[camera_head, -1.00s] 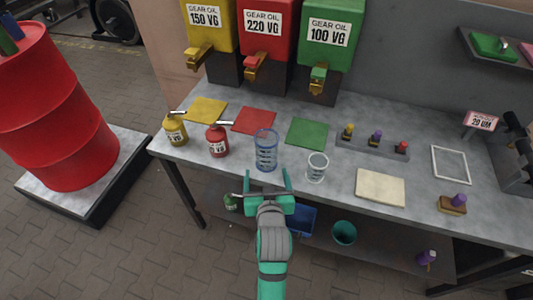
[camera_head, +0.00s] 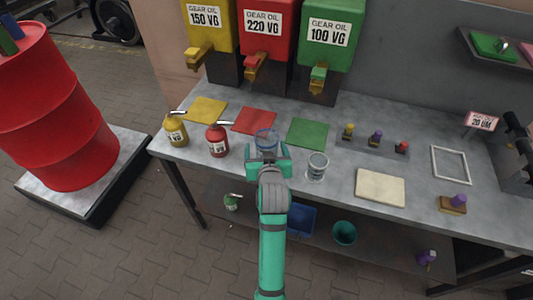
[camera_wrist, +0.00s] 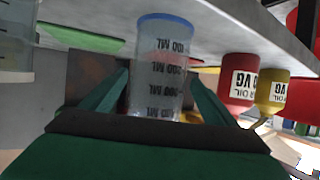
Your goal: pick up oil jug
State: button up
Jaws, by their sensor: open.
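The oil jug looks like a clear measuring jug with blue edges (camera_head: 266,136), standing upright near the front edge of the workbench. My gripper (camera_head: 267,151) is open in front of it, with a finger reaching along each side. In the wrist view, which appears upside down, the jug (camera_wrist: 162,62) with its ML marks stands between the two spread green fingers (camera_wrist: 158,98). I see a gap beside each finger and cannot tell any contact. My gripper hides the jug's lower part in the head view.
A red oil can (camera_head: 217,142) and a yellow one (camera_head: 175,130) stand left of the jug. A clear beaker (camera_head: 317,168) stands close on the right. Coloured mats (camera_head: 307,132) lie behind, below the oil dispensers (camera_head: 331,40). A lower shelf holds a blue bin (camera_head: 301,219).

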aim_at(265, 143)
jog(key=x, duration=0.4)
jog(key=shift+d, duration=0.15)
jog(key=shift+c, duration=0.7)
jog(key=c, duration=1.1)
